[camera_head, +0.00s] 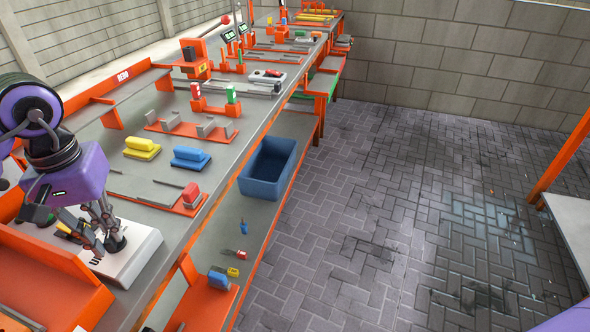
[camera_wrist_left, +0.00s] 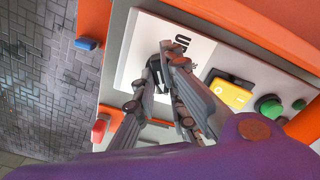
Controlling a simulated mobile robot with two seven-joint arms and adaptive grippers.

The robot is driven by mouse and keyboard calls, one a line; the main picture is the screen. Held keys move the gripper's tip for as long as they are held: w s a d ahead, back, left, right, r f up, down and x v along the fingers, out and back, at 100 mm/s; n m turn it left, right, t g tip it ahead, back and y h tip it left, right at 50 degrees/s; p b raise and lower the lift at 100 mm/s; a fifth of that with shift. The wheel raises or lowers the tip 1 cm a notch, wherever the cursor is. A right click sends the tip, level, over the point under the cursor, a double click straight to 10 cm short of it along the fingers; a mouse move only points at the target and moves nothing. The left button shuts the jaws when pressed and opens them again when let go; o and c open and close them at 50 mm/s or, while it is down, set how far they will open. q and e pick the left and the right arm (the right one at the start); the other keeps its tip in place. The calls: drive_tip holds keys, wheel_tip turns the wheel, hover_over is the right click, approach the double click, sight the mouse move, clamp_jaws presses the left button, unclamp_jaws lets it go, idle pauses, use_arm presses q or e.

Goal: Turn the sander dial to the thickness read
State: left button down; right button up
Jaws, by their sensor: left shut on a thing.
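The white panel of what looks like the sander (camera_head: 130,262) lies at the near left of the bench in the head view. It also shows in the left wrist view (camera_wrist_left: 150,35), with black letters partly covered by my fingers. My left gripper (camera_head: 106,243) is over this panel, its fingers closed around a small dark part that looks like the dial (camera_wrist_left: 157,66). The fingers hide most of that part, so its pointer and scale cannot be read. My right gripper is out of view.
Yellow (camera_head: 142,147) and blue (camera_head: 190,157) blocks lie farther along the bench. A blue bin (camera_head: 246,188) sits at its right side. The paved floor is clear.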

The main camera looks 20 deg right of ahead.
use_arm(q)
drive_tip(key=shift+m, duration=0.5)
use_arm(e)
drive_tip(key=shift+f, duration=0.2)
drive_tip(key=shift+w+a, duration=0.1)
use_arm(q)
drive_tip(key=c, duration=1.8)
unclamp_jaws()
drive_tip(key=shift+r, duration=0.2)
wheel_tip(320, 180, up, 12)
drive_tip(key=shift+f, duration=0.15)
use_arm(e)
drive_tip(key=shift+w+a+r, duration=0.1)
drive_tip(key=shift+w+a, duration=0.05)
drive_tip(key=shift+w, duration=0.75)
